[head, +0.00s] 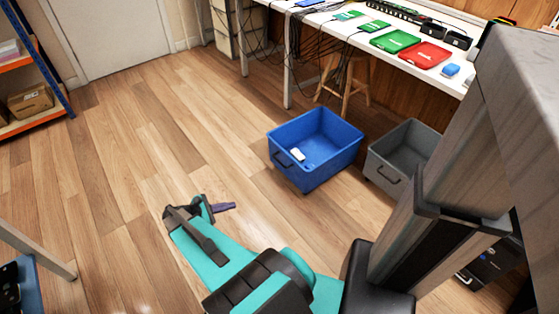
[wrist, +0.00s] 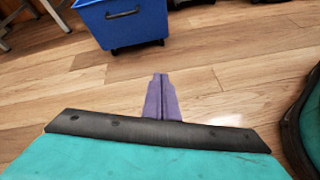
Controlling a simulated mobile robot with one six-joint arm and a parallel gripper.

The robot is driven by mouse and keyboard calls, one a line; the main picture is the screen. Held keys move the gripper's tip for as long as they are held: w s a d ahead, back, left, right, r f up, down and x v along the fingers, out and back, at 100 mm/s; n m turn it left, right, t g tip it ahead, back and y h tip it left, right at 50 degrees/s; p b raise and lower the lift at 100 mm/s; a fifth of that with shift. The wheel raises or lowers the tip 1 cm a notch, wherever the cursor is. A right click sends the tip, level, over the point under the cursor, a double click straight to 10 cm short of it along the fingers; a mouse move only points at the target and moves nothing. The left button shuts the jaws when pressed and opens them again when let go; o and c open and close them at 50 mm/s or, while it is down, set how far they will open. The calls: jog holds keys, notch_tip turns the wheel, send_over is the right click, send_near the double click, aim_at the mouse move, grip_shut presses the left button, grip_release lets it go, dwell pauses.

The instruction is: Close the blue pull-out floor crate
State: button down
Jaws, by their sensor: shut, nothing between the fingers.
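The blue floor crate (head: 335,164) stands on the wood floor in front of the white workbench, pulled out past the bench's front edge. Its open top shows a small white item inside, and a dark handle is on its near side. The crate also shows at the top of the wrist view (wrist: 118,24), with its handle toward me. My gripper (head: 233,206) is low over the floor, to the left of and nearer than the crate, and apart from it. Its purple fingers (wrist: 161,80) are shut and empty, pointing toward the crate's side of the floor.
A grey crate (head: 405,146) stands right of the blue one, partly behind my column. The white workbench (head: 340,38) holds a green tray (head: 396,41), a red tray (head: 426,55) and cables. A wooden stool (head: 345,75) stands beneath.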

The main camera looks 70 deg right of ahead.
aim_at(285, 151)
jog(key=s+d+n+g+h+b, duration=0.1)
jog(key=d+b, duration=0.4)
jog(key=d, duration=0.6)
jog(key=s+d+r+n+g+h+b, duration=0.1)
jog(key=s+d+n+g+h+b, duration=0.1)
jog(key=d, duration=0.9)
jog(key=n+h+b, duration=0.1)
jog(key=h+b, duration=0.1)
jog(key=b, duration=0.1)
jog(key=shift+d, duration=0.2)
jog(key=shift+d, duration=0.1)
jog(key=b+x, duration=0.5)
jog(key=x, duration=0.8)
jog(key=shift+d+r+b, duration=0.1)
jog(key=shift+d+b, duration=0.05)
jog(key=shift+b, duration=0.15)
jog(key=shift+s+d+r, duration=0.1)
jog(key=shift+s+d, duration=0.05)
jog(key=shift+d, duration=0.05)
